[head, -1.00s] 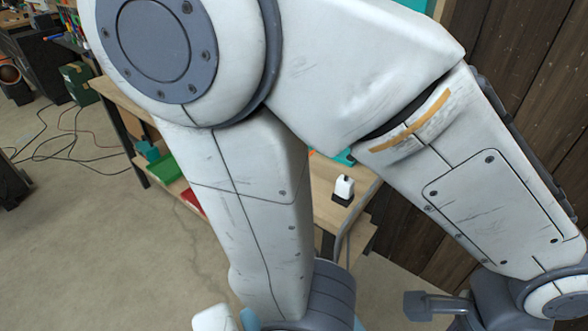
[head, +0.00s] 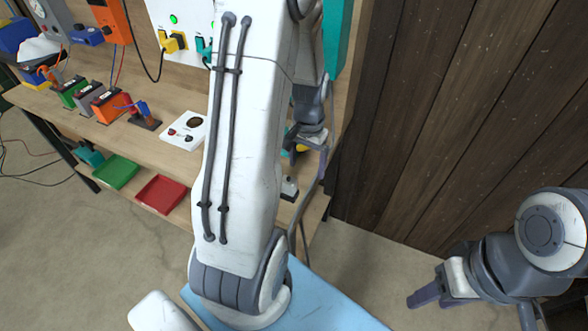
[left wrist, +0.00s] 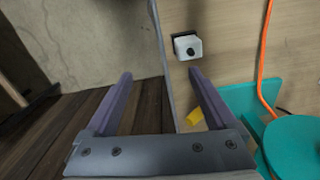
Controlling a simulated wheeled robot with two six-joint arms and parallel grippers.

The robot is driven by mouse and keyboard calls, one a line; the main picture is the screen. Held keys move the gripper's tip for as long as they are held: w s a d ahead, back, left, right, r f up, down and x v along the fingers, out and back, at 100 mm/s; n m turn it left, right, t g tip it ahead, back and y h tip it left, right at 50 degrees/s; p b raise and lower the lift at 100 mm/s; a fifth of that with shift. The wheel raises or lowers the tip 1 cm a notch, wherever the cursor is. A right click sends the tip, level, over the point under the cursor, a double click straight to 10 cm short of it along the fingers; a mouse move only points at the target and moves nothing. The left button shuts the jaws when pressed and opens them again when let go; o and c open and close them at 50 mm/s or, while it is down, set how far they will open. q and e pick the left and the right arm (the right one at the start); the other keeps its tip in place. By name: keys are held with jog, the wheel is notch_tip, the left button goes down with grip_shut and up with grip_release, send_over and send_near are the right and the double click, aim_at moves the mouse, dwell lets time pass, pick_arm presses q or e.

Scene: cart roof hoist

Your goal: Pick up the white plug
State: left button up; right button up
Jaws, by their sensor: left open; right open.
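The white plug (head: 289,188) sits on a small black base near the right end of the wooden bench, partly behind my left arm. In the left wrist view the white plug (left wrist: 187,46) is a small white block with a dark spot, beyond my right-hand fingertip. My left gripper (head: 307,163) is partly hidden by its arm in the head view, just above the plug. In the left wrist view my left gripper (left wrist: 160,75) is open, with nothing between its fingers. My right gripper (head: 434,292) is open and empty at the lower right, away from the bench.
A dark wooden plank wall (head: 410,130) stands right of the bench. A white control box (head: 187,130), batteries, and green and red trays (head: 161,194) are to the left. An orange cable (left wrist: 265,50) and a teal thing (left wrist: 245,97) lie near the plug.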

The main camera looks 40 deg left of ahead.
pick_arm(q)
jog(key=n, duration=0.1)
send_over(289, 180)
jog(key=shift+w+d+f+p, duration=0.15)
jog(key=shift+f+p, duration=0.15)
jog(key=shift+p, duration=0.15)
jog(key=f, duration=0.3)
jog(key=f+p, duration=0.1)
jog(key=shift+a+f, duration=0.3)
jog(key=shift+a, duration=0.05)
jog(key=shift+f, duration=0.5)
jog(key=f+p, duration=0.2)
jog(key=f, duration=0.2)
jog(key=shift+d+f, duration=0.2)
jog(key=shift+f, duration=0.4)
grip_shut()
pick_arm(e)
notch_tip(289, 180, up, 5)
jog(key=shift+r, duration=0.1)
